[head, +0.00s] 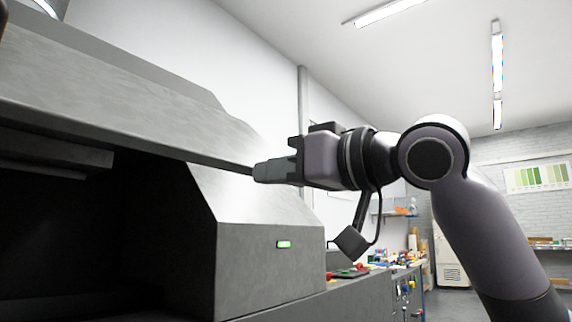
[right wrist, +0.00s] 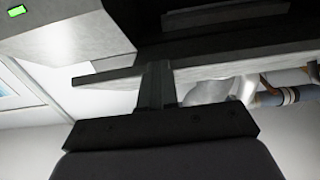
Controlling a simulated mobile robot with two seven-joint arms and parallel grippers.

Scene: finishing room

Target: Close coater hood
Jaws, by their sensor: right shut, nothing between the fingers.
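The coater is a large grey machine (head: 270,258) at the left of the head view, with a small lit green panel on its front. Its hood (head: 110,98) is raised, with a dark opening below it. My right gripper (head: 258,172) is shut and empty. Its fingertips are at the hood's lower right edge; I cannot tell whether they touch it. In the right wrist view the shut fingers (right wrist: 157,84) overlap the hood's pale edge (right wrist: 205,72), and the dark opening shows above. My left gripper is not in view.
A workbench (head: 406,284) with small coloured items stands right of the coater. A grey pole (head: 302,110) rises behind it, and a white cabinet (head: 452,262) stands farther back. Above the hood and the right arm the space is clear.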

